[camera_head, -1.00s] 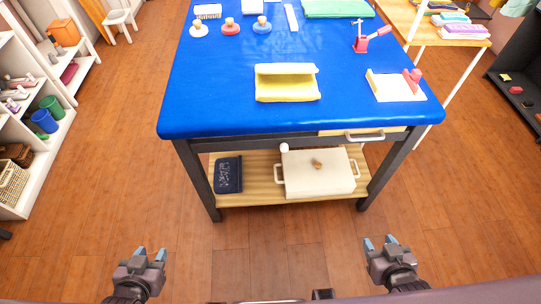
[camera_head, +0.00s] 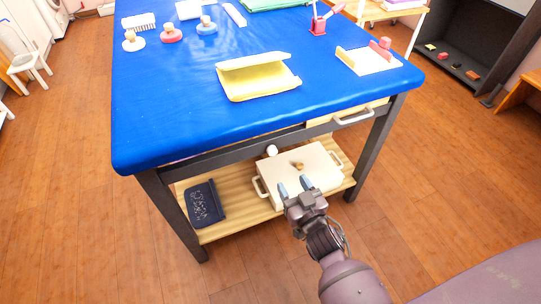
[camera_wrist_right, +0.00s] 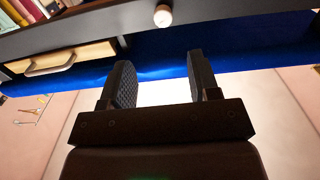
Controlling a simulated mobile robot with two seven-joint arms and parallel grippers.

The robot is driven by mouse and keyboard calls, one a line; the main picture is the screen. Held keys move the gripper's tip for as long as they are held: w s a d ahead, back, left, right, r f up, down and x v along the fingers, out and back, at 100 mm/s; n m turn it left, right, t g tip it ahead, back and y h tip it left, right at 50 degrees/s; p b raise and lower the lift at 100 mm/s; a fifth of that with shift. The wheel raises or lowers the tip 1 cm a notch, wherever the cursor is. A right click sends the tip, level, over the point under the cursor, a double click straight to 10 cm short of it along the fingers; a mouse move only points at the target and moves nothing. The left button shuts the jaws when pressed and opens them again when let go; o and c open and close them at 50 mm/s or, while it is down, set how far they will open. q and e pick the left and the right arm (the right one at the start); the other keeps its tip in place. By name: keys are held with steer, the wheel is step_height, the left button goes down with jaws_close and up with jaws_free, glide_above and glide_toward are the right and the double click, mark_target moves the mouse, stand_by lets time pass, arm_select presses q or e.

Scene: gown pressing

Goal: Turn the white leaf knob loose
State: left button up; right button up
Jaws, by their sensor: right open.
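The white leaf knob (camera_head: 272,150) is a small round white knob on the dark front rail under the blue table top (camera_head: 150,120). It also shows in the right wrist view (camera_wrist_right: 162,16), near the top edge, beyond the gap between my fingers. My right gripper (camera_head: 294,186) is open and empty, below and slightly right of the knob in the head view, and apart from it. Its two dark fingers (camera_wrist_right: 160,62) stand apart in the wrist view. My left gripper is not in view.
A drawer with a pale handle (camera_head: 353,117) is right of the knob. A cream box (camera_head: 315,165) and a dark blue folded item (camera_head: 204,204) lie on the wooden lower shelf (camera_head: 230,222). A yellow folded piece (camera_head: 260,78) lies on the table. The floor (camera_head: 110,240) in front is clear.

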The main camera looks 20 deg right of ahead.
mark_target(274, 154)
steer(key=w, duration=0.3)
steer(key=w+b, duration=0.1)
steer(key=w, duration=0.5)
steer(key=shift+w+a+f+b, duration=0.15)
steer(key=shift+w+a+b, duration=0.2)
steer(key=shift+w, duration=0.05)
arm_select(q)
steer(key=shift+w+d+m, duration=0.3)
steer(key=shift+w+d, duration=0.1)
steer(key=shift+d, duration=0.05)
arm_select(e)
steer(key=shift+w, duration=0.75)
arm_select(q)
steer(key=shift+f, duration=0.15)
arm_select(e)
steer(key=shift+c, duration=0.5)
steer(key=c, duration=0.8)
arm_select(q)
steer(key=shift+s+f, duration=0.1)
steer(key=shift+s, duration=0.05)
